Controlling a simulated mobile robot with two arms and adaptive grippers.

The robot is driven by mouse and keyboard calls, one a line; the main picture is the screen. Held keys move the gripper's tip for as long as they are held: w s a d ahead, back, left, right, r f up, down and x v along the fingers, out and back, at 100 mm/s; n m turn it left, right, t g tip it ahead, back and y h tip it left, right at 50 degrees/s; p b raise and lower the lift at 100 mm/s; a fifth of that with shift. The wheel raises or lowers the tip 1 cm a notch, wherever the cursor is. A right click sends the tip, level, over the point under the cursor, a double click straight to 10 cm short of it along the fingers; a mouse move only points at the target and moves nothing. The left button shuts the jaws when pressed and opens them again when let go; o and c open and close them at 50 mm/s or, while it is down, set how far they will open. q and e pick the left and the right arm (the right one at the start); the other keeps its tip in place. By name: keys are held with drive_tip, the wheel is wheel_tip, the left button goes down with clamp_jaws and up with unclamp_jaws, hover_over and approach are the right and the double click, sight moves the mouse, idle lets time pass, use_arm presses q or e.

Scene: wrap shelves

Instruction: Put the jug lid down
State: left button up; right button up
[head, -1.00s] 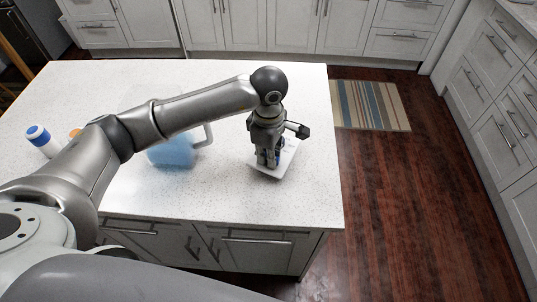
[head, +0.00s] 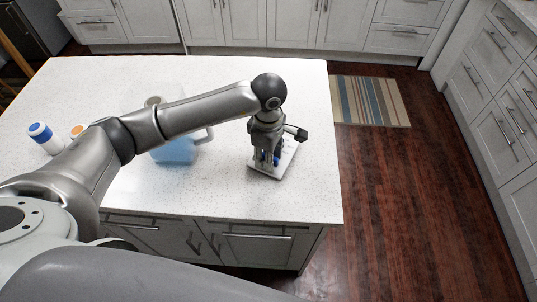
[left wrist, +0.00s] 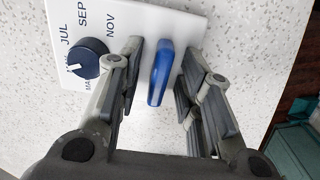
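The jug lid (head: 287,164) is a flat white piece lying on the white countertop near its right front corner. In the left wrist view the lid (left wrist: 185,35) shows month lettering, a dark blue dial (left wrist: 87,57) and an upright blue handle (left wrist: 160,75). My left gripper (head: 269,158) is above the lid, pointing down. In the left wrist view its fingers (left wrist: 162,62) are apart, one on each side of the blue handle, with gaps visible. The jug (head: 176,150), with blue contents and a pale handle, stands left of the lid, partly behind my arm. My right gripper is not in view.
A white bottle with a blue cap (head: 45,138) and an orange-topped item (head: 77,131) stand at the counter's left. The counter's right edge is close to the lid. The countertop (head: 250,75) behind my arm is clear.

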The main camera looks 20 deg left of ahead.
use_arm(q)
drive_tip(key=shift+r, duration=0.25)
wheel_tip(320, 180, up, 12)
drive_tip(key=b, duration=0.3)
drive_tip(key=shift+f+b, duration=0.15)
drive_tip(key=shift+b, duration=0.25)
